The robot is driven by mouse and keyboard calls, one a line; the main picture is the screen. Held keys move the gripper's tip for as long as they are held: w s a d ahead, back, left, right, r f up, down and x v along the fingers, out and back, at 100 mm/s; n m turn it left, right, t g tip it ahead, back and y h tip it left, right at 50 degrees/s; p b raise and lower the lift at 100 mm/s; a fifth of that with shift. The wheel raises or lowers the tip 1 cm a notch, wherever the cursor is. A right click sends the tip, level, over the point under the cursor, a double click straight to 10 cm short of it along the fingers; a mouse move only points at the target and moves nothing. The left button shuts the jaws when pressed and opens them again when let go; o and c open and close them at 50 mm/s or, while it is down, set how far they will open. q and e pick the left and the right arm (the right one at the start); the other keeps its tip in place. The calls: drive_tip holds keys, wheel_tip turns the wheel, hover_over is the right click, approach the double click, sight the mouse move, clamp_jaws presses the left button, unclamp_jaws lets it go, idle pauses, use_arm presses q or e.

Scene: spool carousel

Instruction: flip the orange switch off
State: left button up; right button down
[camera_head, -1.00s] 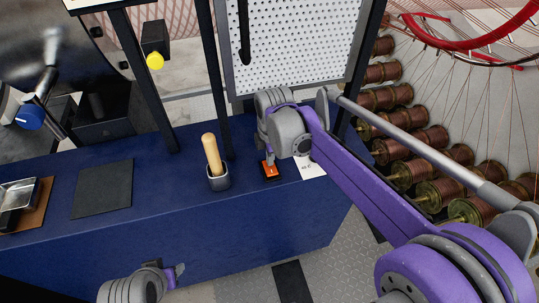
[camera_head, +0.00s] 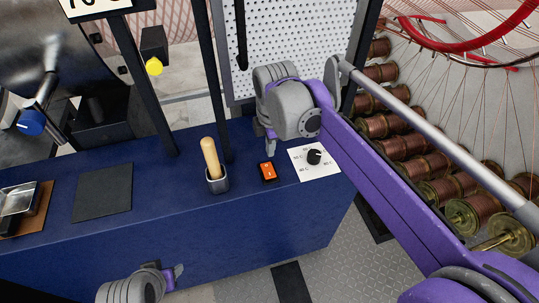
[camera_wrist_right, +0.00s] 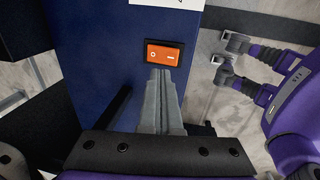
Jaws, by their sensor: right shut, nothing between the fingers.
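The orange switch (camera_head: 267,171) is a small orange rocker in a black frame on the blue bench top. In the right wrist view the orange switch (camera_wrist_right: 162,54) shows a circle mark at its left and a bar mark at its right. My right gripper (camera_head: 270,148) is shut and empty, just behind the switch in the head view and apart from it. In the right wrist view its closed fingertips (camera_wrist_right: 159,72) point at the switch's near edge. My left gripper (camera_head: 178,272) is low at the front of the bench, far from the switch; its jaws are unclear.
A white card with a black knob (camera_head: 314,157) lies right of the switch. A wooden-handled tool (camera_head: 210,158) stands in a grey holder to the left. A dark mat (camera_head: 102,192) lies further left. A dark post and pegboard (camera_head: 292,45) stand behind. Copper spools (camera_head: 402,145) fill the right.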

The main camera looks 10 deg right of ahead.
drive_tip(key=r, duration=0.2)
drive_tip(key=shift+s+r, duration=0.2)
drive_tip(key=shift+r, duration=0.2)
drive_tip(key=s+d+f+m+t+p, duration=0.2)
drive_tip(key=s+f+m, duration=0.2)
drive_tip(key=s+m, duration=0.5)
drive_tip(key=s+d+f+m+t+p, duration=0.1)
drive_tip(key=s+d+f+m+p, duration=0.2)
drive_tip(key=s+m, duration=0.6)
wheel_tip(320, 180, down, 2)
drive_tip(key=shift+s+t, duration=0.4)
